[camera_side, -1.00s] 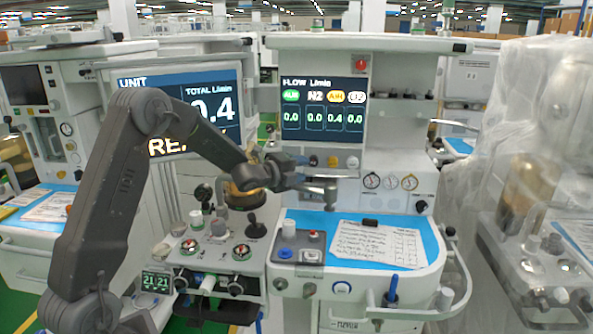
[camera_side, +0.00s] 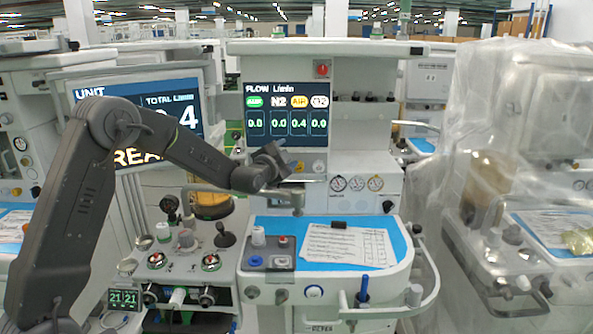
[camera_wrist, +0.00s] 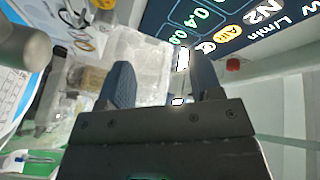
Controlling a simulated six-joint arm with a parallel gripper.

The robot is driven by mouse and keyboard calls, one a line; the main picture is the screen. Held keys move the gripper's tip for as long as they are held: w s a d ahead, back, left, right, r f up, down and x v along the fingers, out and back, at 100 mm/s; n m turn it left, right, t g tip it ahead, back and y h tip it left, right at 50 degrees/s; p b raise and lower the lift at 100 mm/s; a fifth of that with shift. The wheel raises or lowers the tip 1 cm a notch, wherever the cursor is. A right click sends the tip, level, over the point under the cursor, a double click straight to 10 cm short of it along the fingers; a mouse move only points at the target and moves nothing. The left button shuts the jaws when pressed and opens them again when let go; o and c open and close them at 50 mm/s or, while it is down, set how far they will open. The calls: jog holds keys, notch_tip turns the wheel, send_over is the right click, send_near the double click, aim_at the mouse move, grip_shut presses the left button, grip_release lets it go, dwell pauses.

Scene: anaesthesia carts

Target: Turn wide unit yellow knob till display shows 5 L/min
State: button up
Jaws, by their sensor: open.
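The wide unit's flow display (camera_side: 287,115) reads 0.0, 0.0, 0.4 and 0.0 L/min, with 0.4 under the yellow AIR label. My gripper (camera_side: 284,163) is just below this display, in front of the knob row. Part of the flow display (camera_wrist: 220,35) shows there, tilted.
The left unit's screen (camera_side: 140,115) is partly behind my arm. A blue work surface (camera_side: 405,240) with a paper sheet (camera_side: 345,245) lies below the gripper. Round gauges (camera_side: 357,184) are to its right. A plastic-covered unit (camera_side: 510,130) stands at the far right.

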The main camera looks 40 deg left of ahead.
jog(key=d+n+g+y, duration=0.2)
jog(key=n, duration=0.4)
jog(key=n+g+y, duration=0.1)
jog(key=n+g, duration=0.4)
jog(key=n, duration=0.6)
send_near(299, 168)
jog(key=x, duration=0.8)
jog(key=shift+w+a+f, duration=0.15)
jog(key=shift+w+f, duration=0.05)
jog(key=shift+w, duration=0.05)
jog(key=c, duration=0.9)
